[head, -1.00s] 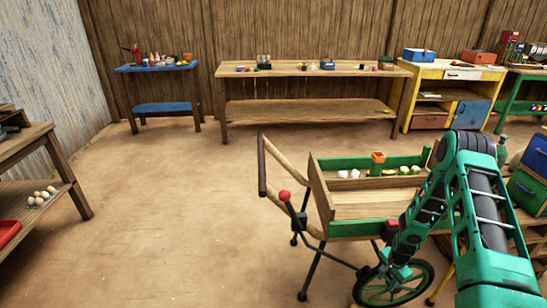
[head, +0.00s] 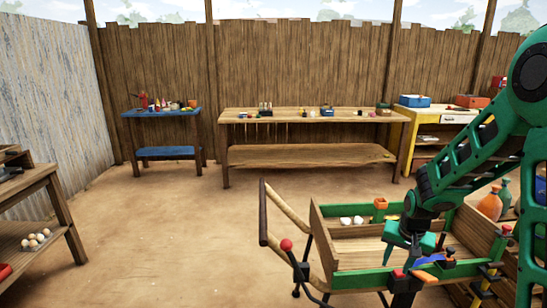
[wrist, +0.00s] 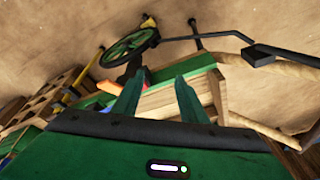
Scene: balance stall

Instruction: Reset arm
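My arm (head: 490,145) comes in from the right and bends down over the green and wooden cart (head: 335,285). My gripper (head: 400,245) is low over the cart's tray, pointing down. In the wrist view my gripper (wrist: 158,85) shows two green fingers standing apart, with nothing held between them. Beyond the fingertips the wrist view shows the cart's wooden and green side (wrist: 170,97) and its wheel (wrist: 130,45). In the head view the hand hides part of the tray, and I cannot tell whether the fingers touch it.
White items (head: 352,221) and an orange pot (head: 380,203) are at the cart's back. Orange bottles (head: 491,203) stand right of it. A long wooden table (head: 300,154) and a blue table (head: 165,152) line the fence. The dirt floor (head: 170,240) at left is clear.

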